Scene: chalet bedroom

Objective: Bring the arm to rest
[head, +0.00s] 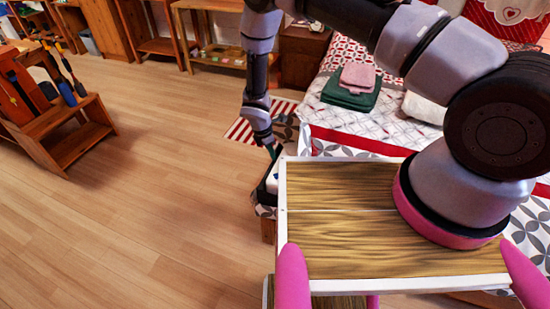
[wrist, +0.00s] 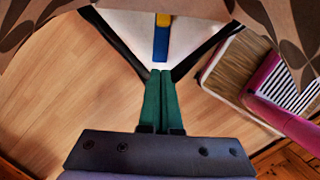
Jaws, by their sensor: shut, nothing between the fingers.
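My gripper (head: 272,151) hangs low at the end of my arm, left of my wooden body top, pointing down. Its two green fingers (wrist: 160,76) are together with no gap and nothing between them. In the wrist view, the fingertips are close to a white surface with dark edges (wrist: 195,38), where a blue and yellow object (wrist: 161,45) lies just ahead of them. I cannot tell whether the tips touch the surface. In the head view this white and black thing (head: 271,182) is partly hidden by my body.
A bed (head: 335,118) with folded green (head: 350,98) and pink towels (head: 358,75) stands behind my arm. A patterned rug (head: 240,131) lies beside it. A wooden rack with tools (head: 75,125) stands at left. The wooden floor (head: 150,210) between is clear.

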